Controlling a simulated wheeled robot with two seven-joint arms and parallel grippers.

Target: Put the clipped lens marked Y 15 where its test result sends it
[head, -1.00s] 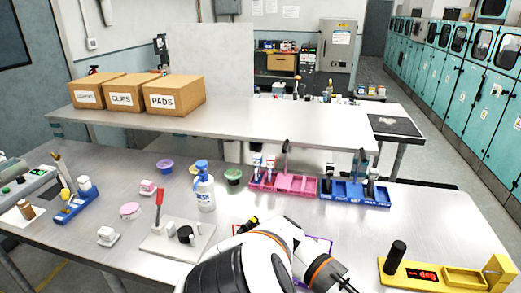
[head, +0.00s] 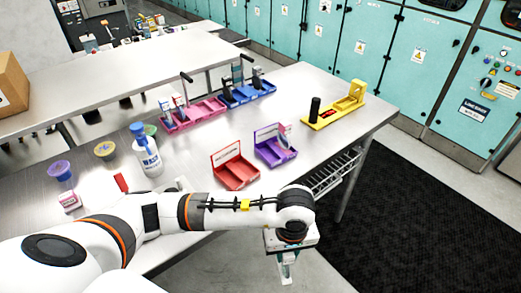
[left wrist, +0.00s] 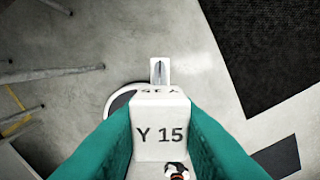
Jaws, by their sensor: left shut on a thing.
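My left gripper (head: 287,262) hangs in front of the table's near edge, over the floor. In the left wrist view, its two teal fingers (left wrist: 160,112) are shut on a white block marked Y 15 (left wrist: 160,133), the clipped lens. A pale part with a narrow dark slot (left wrist: 160,70) sticks out beyond the block. A yellow tester (head: 340,108) with a black cylinder and a small red display stands at the table's right end; its reading is too small to tell. An open red box (head: 235,170) and an open purple box (head: 276,149) stand near the front edge. My right gripper is not in view.
A pink rack (head: 197,116) and a blue rack (head: 250,93) with upright items stand at the back. A white and blue wash bottle (head: 147,157) and small tubs stand left. The tabletop between the purple box and the yellow tester is clear.

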